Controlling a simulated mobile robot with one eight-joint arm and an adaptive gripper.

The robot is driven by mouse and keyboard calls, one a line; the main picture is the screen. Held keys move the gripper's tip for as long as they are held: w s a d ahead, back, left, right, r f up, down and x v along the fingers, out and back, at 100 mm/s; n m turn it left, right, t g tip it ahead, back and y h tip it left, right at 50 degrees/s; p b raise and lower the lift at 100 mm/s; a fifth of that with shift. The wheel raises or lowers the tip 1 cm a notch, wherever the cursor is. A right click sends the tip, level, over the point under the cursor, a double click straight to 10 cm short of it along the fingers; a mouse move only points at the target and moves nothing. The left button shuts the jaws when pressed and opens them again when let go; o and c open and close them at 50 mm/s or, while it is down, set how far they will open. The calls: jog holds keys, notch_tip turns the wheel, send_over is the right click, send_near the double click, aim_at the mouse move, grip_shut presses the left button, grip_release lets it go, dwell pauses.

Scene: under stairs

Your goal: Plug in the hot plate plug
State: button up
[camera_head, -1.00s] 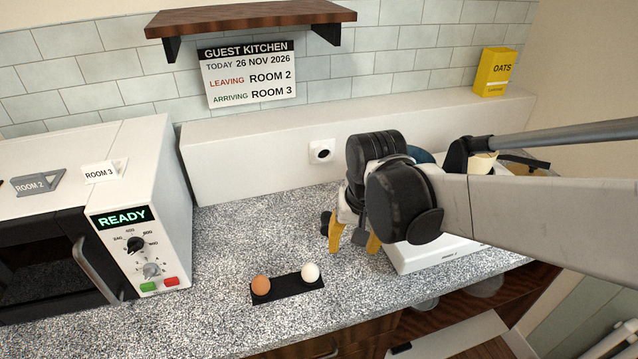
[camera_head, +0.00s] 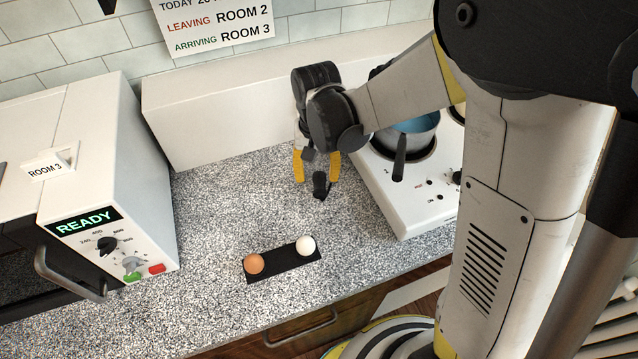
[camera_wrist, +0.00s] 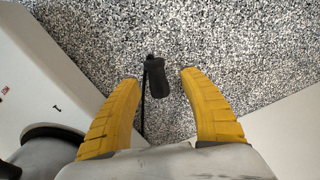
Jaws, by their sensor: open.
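My gripper (camera_head: 316,180) is open above the speckled counter, fingers pointing down, just left of the white hot plate (camera_head: 425,208). The black plug (camera_wrist: 156,77) shows in the wrist view between and slightly beyond the yellow fingertips, apart from both. Its dark cord (camera_wrist: 143,112) runs back toward the gripper. In the head view the plug (camera_head: 321,186) is by the right fingertip; whether it touches the counter is hard to tell. The wall socket is hidden behind my arm now. The hot plate also shows at the left of the wrist view (camera_wrist: 30,95).
A blue pot (camera_head: 416,124) with a dark handle stands on the hot plate. A black tray (camera_head: 281,266) holds a brown egg (camera_head: 254,264) and a white egg (camera_head: 307,246). A microwave (camera_head: 105,170) stands left. A white ledge (camera_head: 215,120) runs along the back. Counter between is clear.

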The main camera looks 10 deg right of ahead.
aim_at(320, 184)
jog(key=f, duration=0.2)
jog(key=f+b, duration=0.2)
jog(key=f, duration=0.1)
jog(key=shift+w+d+f, duration=0.2)
jog(key=shift+d+f, duration=0.15)
jog(key=shift+d, duration=0.05)
jog(key=shift+r, duration=0.1)
grip_shut()
